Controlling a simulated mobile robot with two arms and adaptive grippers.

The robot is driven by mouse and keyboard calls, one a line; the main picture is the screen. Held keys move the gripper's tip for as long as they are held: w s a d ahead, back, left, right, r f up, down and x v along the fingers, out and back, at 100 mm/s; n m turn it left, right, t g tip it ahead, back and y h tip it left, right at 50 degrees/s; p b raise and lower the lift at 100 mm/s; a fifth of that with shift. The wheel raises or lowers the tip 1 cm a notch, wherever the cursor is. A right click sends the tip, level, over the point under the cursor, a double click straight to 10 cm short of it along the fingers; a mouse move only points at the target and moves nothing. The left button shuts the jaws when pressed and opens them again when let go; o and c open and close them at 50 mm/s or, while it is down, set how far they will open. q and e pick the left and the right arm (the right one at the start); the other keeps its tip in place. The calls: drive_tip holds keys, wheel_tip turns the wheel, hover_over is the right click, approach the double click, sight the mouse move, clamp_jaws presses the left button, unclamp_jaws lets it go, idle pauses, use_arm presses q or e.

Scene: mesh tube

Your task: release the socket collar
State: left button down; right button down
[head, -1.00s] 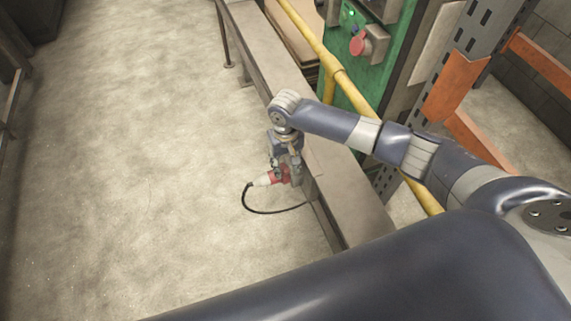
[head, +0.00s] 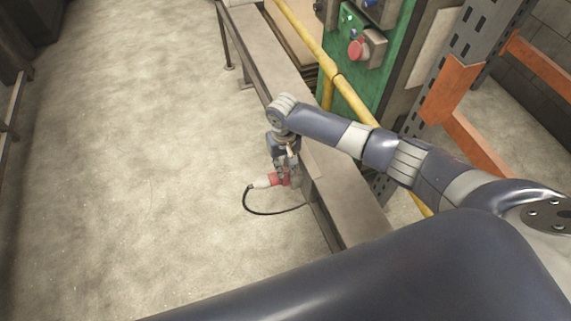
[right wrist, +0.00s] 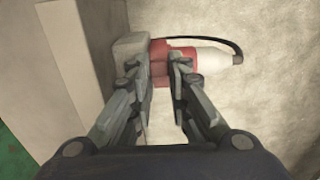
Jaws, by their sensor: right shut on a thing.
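A red collar (right wrist: 159,62) sits between a grey socket housing (right wrist: 130,48) and a plug with a white body (right wrist: 210,61) in the right wrist view. In the head view the red and white plug (head: 261,183) lies level at the bench's left side. A black cable (head: 262,212) loops from its white end. My right gripper (right wrist: 159,78) is shut on the red collar, a finger on each side; it also shows in the head view (head: 286,172). The fingers hide part of the collar. My left gripper is not in view.
A long grey bench (head: 335,192) runs beside my right gripper. A yellow rail (head: 347,92), a green control cabinet (head: 375,70) with a red button (head: 356,48), and an orange and grey rack post (head: 452,88) stand to the right. The concrete floor (head: 130,170) at left is clear.

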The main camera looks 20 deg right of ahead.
drive_tip(key=shift+w+r+p, duration=0.1)
drive_tip(key=shift+w+p, duration=0.25)
drive_tip(key=shift+w, duration=0.9)
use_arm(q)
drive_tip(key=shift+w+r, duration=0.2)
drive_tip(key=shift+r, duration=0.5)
use_arm(e)
drive_tip(key=c, duration=1.5)
unclamp_jaws()
drive_tip(key=shift+w, duration=0.1)
drive_tip(key=shift+w+f, duration=0.1)
drive_tip(key=shift+f, duration=0.1)
drive_tip(key=shift+r, duration=0.35)
wheel_tip(320, 180, up, 11)
drive_tip(key=shift+r, duration=0.2)
